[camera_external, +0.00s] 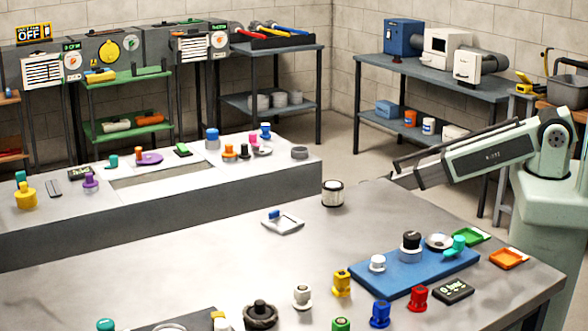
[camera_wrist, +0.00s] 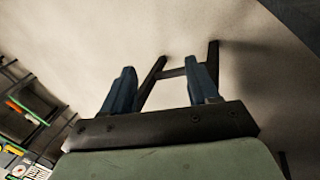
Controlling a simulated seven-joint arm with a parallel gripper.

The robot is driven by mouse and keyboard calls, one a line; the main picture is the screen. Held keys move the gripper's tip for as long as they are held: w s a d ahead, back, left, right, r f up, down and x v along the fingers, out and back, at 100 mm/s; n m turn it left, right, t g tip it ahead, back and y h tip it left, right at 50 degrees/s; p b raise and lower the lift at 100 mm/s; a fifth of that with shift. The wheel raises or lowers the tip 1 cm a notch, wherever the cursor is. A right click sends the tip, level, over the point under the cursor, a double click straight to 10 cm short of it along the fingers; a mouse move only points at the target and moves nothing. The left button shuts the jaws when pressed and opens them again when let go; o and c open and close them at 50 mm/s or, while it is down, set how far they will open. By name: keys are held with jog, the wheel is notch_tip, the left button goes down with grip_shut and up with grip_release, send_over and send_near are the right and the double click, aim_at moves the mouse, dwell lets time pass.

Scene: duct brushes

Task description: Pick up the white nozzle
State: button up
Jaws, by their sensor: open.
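A small white nozzle (camera_external: 302,296) stands upright on the near grey table, at the front middle in the external view. It resembles the coloured pieces to its right. Another small white piece (camera_external: 377,262) stands on the blue mat (camera_external: 400,285). My gripper (camera_external: 398,178) is held above the back edge of the near table, well behind the white nozzle and apart from it. In the wrist view my gripper (camera_wrist: 163,85) is open, with nothing between the fingers. The white nozzle is not in the wrist view.
A yellow piece (camera_external: 342,283), a blue piece (camera_external: 380,314) and a red piece (camera_external: 418,298) stand near the nozzle. A dark ring-shaped piece (camera_external: 260,315) is to its left. A white-and-black canister (camera_external: 332,193) stands near the table's back edge. The table's left middle is clear.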

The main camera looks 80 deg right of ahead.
jog(key=w+d+r+n+t+h, duration=0.1)
jog(key=w+d+r+n+t, duration=0.2)
jog(key=w+r, duration=0.8)
jog(key=w+d+r+n+t+h, duration=0.1)
jog(key=w+d+r+t, duration=0.3)
jog(key=w+r, duration=0.75)
jog(key=w+d+r+n+t, duration=0.1)
jog(key=w+r, duration=0.3)
jog(key=r, duration=0.4)
jog(key=w+r+n+t+h, duration=0.1)
jog(key=w+r, duration=0.3)
jog(key=r, duration=0.3)
jog(key=w+d+r+n+t, duration=0.1)
jog(key=w+r, duration=0.3)
jog(key=r, duration=0.4)
jog(key=s+a+f+n+g+y, duration=0.1)
jog(key=a+f+n+g+y, duration=0.15)
jog(key=a, duration=2.15)
jog(key=s+a+f+n+g+y, duration=0.1)
jog(key=a+n+g+y, duration=0.25)
jog(key=a, duration=2.15)
notch_tip(320, 180, up, 2)
jog(key=n+g, duration=0.6)
jog(key=n, duration=0.2)
send_over(303, 287)
notch_tip(303, 287, down, 8)
jog(key=shift+w+a+r, duration=0.15)
jog(key=shift+f, duration=2.6)
jog(key=c, duration=1.1)
